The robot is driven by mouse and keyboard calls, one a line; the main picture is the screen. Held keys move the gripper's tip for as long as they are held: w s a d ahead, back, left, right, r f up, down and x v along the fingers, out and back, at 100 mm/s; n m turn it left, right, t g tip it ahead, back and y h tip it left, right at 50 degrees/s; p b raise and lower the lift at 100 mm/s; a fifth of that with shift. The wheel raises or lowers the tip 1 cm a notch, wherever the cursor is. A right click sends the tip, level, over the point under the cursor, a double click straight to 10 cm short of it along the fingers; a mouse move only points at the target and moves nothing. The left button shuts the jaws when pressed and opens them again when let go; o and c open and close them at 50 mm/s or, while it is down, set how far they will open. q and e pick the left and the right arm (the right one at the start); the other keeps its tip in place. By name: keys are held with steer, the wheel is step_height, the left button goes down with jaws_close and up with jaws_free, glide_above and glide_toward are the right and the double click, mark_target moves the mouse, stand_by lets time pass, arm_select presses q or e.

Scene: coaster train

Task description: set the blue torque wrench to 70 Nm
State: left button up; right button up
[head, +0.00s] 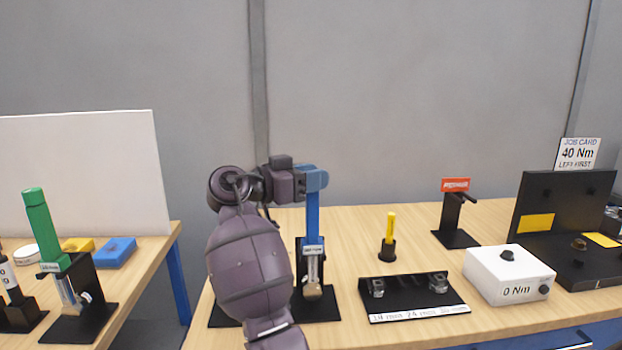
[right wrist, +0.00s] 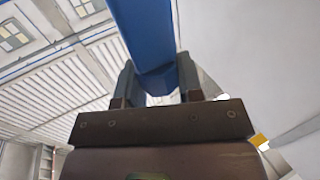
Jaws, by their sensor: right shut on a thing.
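The blue torque wrench (head: 312,222) stands upright in a black stand (head: 322,306) on the workbench, with its metal head low and its blue handle up. A small white label sits on its lower handle, too small to read. My right gripper (head: 312,180) is shut on the top end of the blue handle. In the right wrist view the blue wrench (right wrist: 148,40) runs up between the two fingers (right wrist: 158,82). My left gripper is not in view. The white box (head: 507,273) reads "0 Nm" and has a dark knob on top.
A socket tray (head: 415,312), a yellow-handled tool (head: 389,235), a black post with a red label (head: 455,215) and a black fixture (head: 560,212) stand to the right. A job card (head: 577,153) reads "40 Nm, left first". A green wrench (head: 42,228) stands on the left table.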

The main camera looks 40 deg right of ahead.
steer(key=o, duration=0.9)
steer(key=shift+r, duration=0.1)
step_height(320, 180, up, 20)
steer(key=shift+f+p, duration=0.1)
steer(key=shift+p, duration=0.6)
